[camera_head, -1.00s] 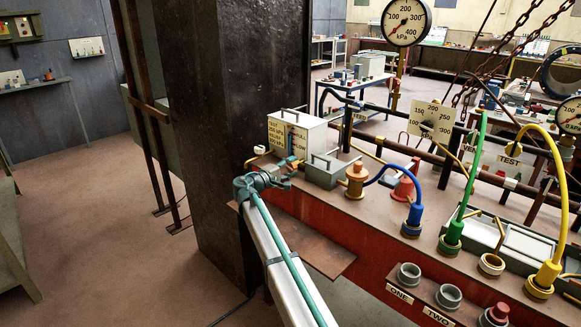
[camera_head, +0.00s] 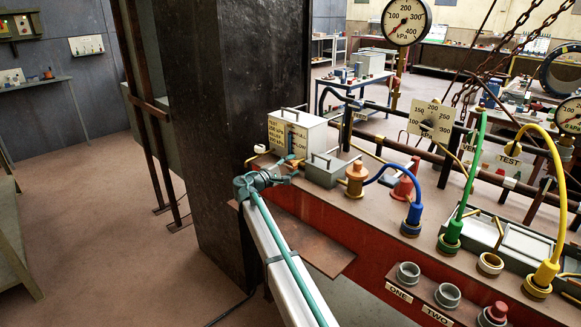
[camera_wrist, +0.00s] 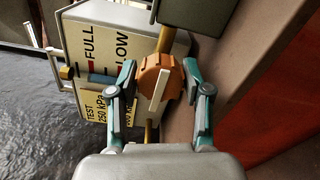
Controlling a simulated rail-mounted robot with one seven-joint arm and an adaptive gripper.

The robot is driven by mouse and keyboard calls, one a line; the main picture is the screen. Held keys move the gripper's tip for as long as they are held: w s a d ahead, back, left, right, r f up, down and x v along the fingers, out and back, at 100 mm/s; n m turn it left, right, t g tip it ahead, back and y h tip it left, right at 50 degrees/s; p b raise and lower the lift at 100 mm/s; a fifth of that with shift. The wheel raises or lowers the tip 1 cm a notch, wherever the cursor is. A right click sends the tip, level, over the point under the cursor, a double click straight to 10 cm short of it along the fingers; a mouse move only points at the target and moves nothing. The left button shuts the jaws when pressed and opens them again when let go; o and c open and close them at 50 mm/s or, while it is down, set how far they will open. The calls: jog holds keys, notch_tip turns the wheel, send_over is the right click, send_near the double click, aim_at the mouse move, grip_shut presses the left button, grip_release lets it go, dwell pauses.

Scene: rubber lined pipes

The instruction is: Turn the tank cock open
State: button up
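The tank (camera_head: 297,135) is a cream box with FULL and LOW marks, standing at the left end of the bench. It also fills the upper left of the wrist view (camera_wrist: 88,38). The tank cock (camera_wrist: 160,76) is an orange faceted knob with a pale bar, which stands nearly upright in the wrist view with its top leaning slightly right. My gripper (camera_wrist: 162,82) has its teal fingers apart, one on each side of the knob. Narrow gaps seem to show beside it; depth is hard to judge. In the head view my gripper (camera_head: 283,171) is before the tank's lower front, and I cannot make out the cock.
A grey lidded box (camera_head: 330,169) and an orange plug (camera_head: 355,180) stand right of the tank. Blue (camera_head: 412,215), green and yellow hose ends stand farther right. A dark column (camera_head: 215,130) rises close to the left. A red bench front (camera_wrist: 285,100) shows at right in the wrist view.

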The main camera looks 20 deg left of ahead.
jog(key=shift+o, duration=1.1)
jog(key=v, duration=1.2)
jog(key=shift+f, duration=0.1)
